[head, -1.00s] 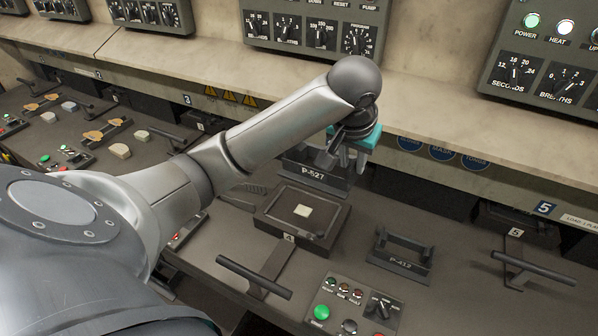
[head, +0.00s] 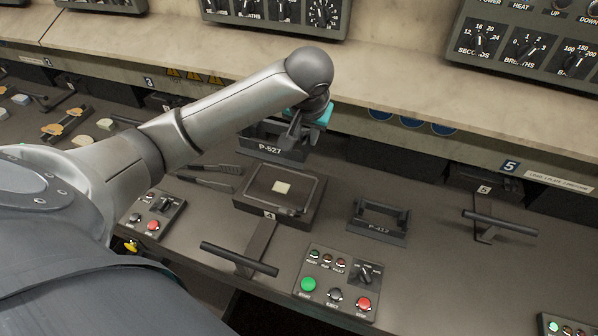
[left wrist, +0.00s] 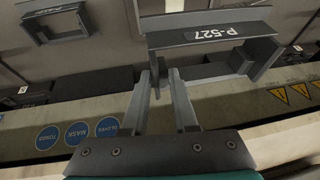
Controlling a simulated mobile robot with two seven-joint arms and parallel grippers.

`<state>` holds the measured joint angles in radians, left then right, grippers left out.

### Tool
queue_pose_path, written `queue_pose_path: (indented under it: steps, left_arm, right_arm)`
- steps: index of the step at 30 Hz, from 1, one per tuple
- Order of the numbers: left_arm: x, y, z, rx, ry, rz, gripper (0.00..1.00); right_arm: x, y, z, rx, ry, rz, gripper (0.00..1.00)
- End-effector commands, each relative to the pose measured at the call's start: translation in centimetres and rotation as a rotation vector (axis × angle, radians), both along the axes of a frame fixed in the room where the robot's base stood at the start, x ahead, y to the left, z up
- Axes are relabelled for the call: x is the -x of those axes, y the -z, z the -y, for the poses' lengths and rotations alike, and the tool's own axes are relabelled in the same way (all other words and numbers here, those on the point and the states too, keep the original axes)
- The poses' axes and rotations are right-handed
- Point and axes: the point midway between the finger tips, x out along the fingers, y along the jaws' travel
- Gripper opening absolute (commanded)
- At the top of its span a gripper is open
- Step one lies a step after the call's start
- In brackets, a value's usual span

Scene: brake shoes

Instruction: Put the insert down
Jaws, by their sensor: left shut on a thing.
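A dark grey insert marked P-527 (head: 270,150) is behind the station 4 plate in the head view, label side toward me. My left gripper (head: 296,137) is at its right rear side, with the teal wrist behind. In the left wrist view the insert (left wrist: 212,34) is at the upper right, and the gripper (left wrist: 163,78) is shut on a thin part of it. Whether the insert touches the bench or hangs just above it I cannot tell. A second insert marked P-412 (head: 379,227) stands on the bench to the right. My right gripper is not in view.
The station 4 plate (head: 250,203) holds a small pale block (head: 282,188), with a handle (head: 238,259) in front. A button box (head: 337,284) stands at the front. A beige ledge (head: 430,95) overhangs the bench's back. Bare bench lies around P-412.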

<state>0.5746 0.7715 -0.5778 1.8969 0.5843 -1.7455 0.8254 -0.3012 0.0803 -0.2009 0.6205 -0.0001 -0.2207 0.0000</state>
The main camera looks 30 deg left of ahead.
Motion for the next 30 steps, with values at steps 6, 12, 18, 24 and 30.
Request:
queue_pose_path:
  steps: [6,12,18,24,30]
  left_arm:
    - [0.0,5.8,-0.1,-0.003,0.000,-0.002,0.00]
    - [0.0,9.5,-0.1,-0.002,0.000,0.004,0.00]
    - [0.0,11.0,-0.1,-0.002,0.001,0.002,0.00]
    - [0.0,13.9,-0.1,-0.003,0.001,0.002,0.00]
    - [-0.1,14.8,0.0,-0.002,0.002,0.006,0.00]
  right_arm:
    - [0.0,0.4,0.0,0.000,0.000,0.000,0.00]
    - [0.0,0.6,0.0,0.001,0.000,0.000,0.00]
    - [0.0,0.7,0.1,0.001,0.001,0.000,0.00]
    - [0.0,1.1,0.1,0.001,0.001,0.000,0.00]
    - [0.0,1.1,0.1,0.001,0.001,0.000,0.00]
